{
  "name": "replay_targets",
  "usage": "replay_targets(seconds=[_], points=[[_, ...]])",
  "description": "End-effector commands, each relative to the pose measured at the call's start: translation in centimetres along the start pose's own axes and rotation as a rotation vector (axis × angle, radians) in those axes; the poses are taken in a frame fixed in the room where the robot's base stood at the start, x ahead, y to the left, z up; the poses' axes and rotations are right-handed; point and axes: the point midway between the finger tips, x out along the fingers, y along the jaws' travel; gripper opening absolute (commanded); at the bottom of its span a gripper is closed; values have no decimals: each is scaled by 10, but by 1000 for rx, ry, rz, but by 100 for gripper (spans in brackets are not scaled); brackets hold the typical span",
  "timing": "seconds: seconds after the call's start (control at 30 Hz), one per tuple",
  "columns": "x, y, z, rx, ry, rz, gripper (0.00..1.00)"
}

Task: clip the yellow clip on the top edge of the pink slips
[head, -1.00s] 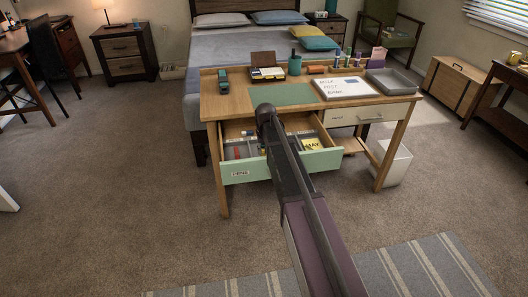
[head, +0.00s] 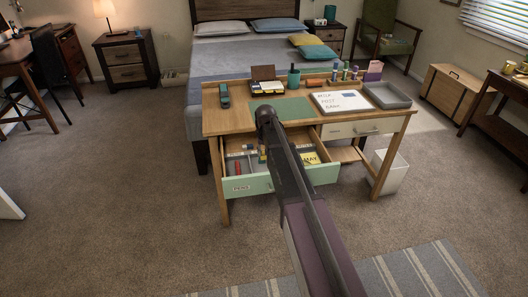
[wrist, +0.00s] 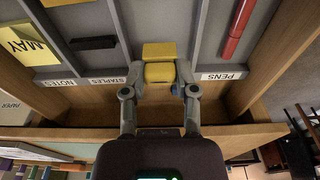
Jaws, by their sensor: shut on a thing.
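In the wrist view, the yellow clip (wrist: 159,72) is a small yellow block between the fingertips of my gripper (wrist: 160,88), which is shut on it.
Drawer dividers flank the gripper. A red pen (wrist: 236,30) lies in the PENS compartment, a dark staple strip (wrist: 93,43) and a yellow MAY pad (wrist: 27,45) in others. The desk top holds a green mat (head: 283,109), a white pad (head: 342,102) and a grey tray (head: 387,95).

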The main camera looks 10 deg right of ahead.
Motion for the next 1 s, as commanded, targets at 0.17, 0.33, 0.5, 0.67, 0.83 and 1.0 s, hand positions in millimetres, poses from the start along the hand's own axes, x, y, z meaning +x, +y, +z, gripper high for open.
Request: replay_targets(seconds=[0.17,0.33,0.5,0.67,0.83,1.0], points=[[-18,0,-2,0,0,0,20],[-25,0,-3,0,0,0,20],[-27,0,-3,0,0,0,20],[-27,0,-3,0,0,0,20],[-27,0,-3,0,0,0,20],[-27,0,-3,0,0,0,20]])
